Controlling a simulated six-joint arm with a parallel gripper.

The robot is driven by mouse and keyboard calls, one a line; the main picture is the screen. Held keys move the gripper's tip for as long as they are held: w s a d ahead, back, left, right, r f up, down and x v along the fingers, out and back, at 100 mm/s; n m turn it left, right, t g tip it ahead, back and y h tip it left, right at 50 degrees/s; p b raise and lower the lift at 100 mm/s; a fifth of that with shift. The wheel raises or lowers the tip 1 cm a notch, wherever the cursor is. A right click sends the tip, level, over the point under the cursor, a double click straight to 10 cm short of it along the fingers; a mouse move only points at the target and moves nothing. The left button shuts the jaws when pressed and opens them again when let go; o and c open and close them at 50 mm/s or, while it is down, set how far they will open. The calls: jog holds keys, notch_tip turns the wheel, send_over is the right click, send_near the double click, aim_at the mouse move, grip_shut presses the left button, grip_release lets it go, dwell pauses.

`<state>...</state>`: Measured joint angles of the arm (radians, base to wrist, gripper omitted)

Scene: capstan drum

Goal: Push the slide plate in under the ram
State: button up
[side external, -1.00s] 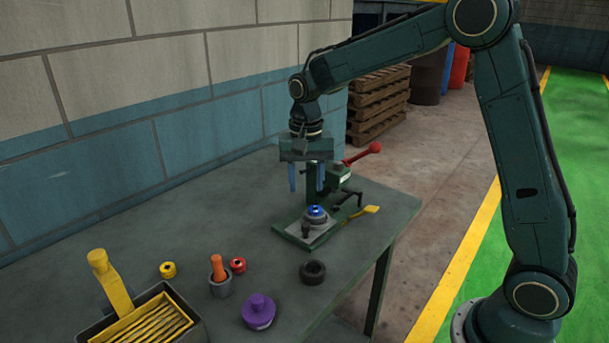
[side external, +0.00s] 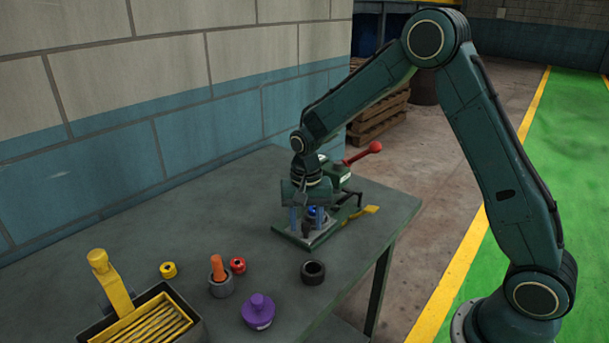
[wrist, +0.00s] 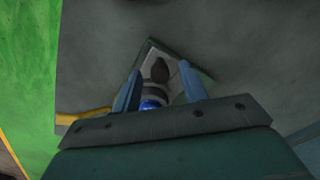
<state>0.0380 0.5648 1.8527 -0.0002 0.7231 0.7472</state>
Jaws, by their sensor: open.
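The slide plate (side external: 322,236) is light grey and lies on the press's green base (side external: 290,232). It carries a round part with a blue top (side external: 311,212) and a dark upright knob, also seen in the wrist view (wrist: 160,70). My gripper (side external: 306,228) is open and low over the plate, with its blue fingers on either side of the blue-topped part. In the wrist view the fingers (wrist: 160,88) stand apart around the part and knob. I cannot tell whether they touch anything. The ram is hidden behind my gripper.
The press has a lever with a red ball (side external: 375,147) and a yellow-ended handle (side external: 370,209) at the right. The table's left middle is clear.

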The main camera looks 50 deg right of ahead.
grip_shut()
jog(key=shift+d, duration=2.4)
grip_release()
notch_tip(320, 180, up, 14)
jog(key=shift+f, duration=0.1)
